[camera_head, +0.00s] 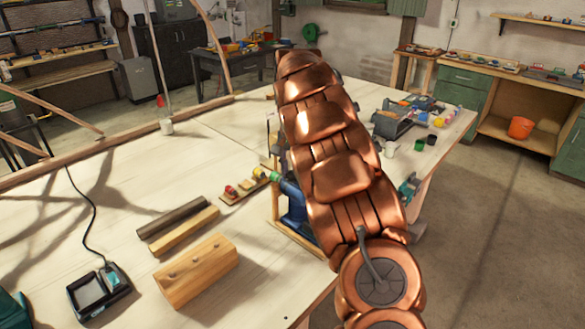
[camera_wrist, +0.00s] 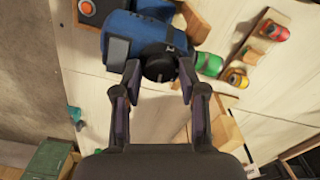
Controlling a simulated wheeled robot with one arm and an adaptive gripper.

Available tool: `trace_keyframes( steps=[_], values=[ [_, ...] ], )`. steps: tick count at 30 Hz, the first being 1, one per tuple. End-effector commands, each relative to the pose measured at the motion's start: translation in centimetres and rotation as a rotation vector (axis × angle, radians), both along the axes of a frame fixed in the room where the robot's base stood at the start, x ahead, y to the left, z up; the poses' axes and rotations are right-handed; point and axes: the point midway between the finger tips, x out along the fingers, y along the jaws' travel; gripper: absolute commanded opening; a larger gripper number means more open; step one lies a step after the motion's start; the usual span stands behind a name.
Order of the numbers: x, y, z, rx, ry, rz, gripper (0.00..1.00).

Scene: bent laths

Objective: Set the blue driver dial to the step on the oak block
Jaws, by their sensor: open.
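The blue driver (camera_wrist: 140,32) lies below my gripper in the wrist view, with a green collar (camera_wrist: 208,63) at its right end. Its round black dial (camera_wrist: 158,64) faces my gripper. My gripper (camera_wrist: 159,72) is open, one fingertip to each side of the dial. I cannot tell whether they touch it, and its setting is not readable. In the head view the driver (camera_head: 294,207) is partly hidden behind my arm, and my gripper is hidden. A pale wooden block (camera_head: 197,272) with two small marks on top lies on the bench; I cannot tell whether it is the oak block.
A dark lath (camera_head: 172,217) and a lighter lath (camera_head: 185,233) lie behind the block. A small wooden rack (camera_wrist: 246,62) with red and yellow pieces stands right of the driver. A corded device (camera_head: 98,291) sits at the front left. The left bench top is mostly clear.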

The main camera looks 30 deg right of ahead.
Motion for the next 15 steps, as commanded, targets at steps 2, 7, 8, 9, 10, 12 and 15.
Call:
trace_keyframes(
  steps=[2, 7, 8, 9, 10, 12, 15],
  values=[
    [0.0, 0.0, 0.0, 0.0, 0.0, 0.0, 0.42],
    [-0.01, 0.01, 0.0, 0.0, 0.0, 0.0, 0.31],
    [-0.01, 0.01, 0.0, 0.0, 0.0, 0.0, 0.28],
    [-0.01, 0.01, 0.0, 0.0, 0.0, 0.0, 0.24],
    [-0.01, 0.01, 0.0, 0.0, 0.0, 0.0, 0.21],
    [-0.01, 0.0, 0.0, 0.001, 0.001, 0.0, 0.14],
    [-0.02, 0.0, 0.0, 0.0, 0.001, 0.0, 0.03]
  ],
)
